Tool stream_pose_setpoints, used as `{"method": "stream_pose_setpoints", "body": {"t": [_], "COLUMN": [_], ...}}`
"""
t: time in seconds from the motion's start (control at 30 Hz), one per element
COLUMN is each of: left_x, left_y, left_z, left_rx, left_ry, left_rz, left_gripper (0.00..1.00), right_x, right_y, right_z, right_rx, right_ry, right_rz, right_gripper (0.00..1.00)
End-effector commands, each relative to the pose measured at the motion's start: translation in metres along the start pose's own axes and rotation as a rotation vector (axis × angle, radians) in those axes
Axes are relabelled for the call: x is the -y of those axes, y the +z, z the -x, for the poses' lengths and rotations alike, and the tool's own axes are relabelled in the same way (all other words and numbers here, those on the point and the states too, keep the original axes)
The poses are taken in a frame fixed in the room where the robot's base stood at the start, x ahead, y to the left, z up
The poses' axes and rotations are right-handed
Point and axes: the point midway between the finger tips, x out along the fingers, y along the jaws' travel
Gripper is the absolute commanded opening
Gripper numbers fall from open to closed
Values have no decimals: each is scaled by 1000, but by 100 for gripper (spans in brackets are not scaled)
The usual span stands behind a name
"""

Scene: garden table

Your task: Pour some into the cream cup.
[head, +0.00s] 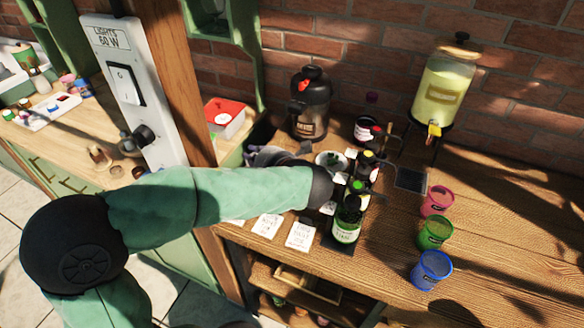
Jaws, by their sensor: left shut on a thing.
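My left arm comes in from the left, and its dark gripper (274,156) shows partly above the green sleeve, near the back of the table. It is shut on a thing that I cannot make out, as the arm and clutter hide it. No cup that is clearly cream shows. A pink cup (437,201), a green cup (434,232) and a blue cup (431,269) stand in a row at the right. A dispenser (443,90) of pale yellow liquid stands at the back. A black flask (310,103) stands behind the gripper. My right gripper is out of view.
Several dark bottles (347,219) stand close to my arm, beside a small white bowl (332,160). White cards (300,234) lie at the front edge. A wooden post (175,75) rises at the left. The table's right side is mostly clear.

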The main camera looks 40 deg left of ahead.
Motion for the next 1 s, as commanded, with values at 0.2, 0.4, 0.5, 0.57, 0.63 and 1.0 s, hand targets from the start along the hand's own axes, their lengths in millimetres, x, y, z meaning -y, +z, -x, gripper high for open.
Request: {"method": "stream_pose_setpoints", "body": {"t": [0.2, 0.4, 0.5, 0.57, 0.63, 1.0], "left_x": [-16, -12, -14, -14, -13, -24], "left_y": [-18, -36, -35, -37, -42, -60], "left_z": [-5, -13, -12, -13, -15, -21], "left_rx": [58, 88, 90, 92, 95, 136], "left_ry": [-109, -168, -172, -175, -181, -262], "left_rz": [282, 412, 417, 427, 447, 637], "left_gripper": [0, 0, 0, 0, 0, 0], "right_x": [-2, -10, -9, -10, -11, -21], "right_y": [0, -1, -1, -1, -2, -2], "right_z": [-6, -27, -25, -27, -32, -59], "right_rx": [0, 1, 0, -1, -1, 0], "right_ry": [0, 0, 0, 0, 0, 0], "right_rz": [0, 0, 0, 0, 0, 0], "right_gripper": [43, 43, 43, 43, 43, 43]}}
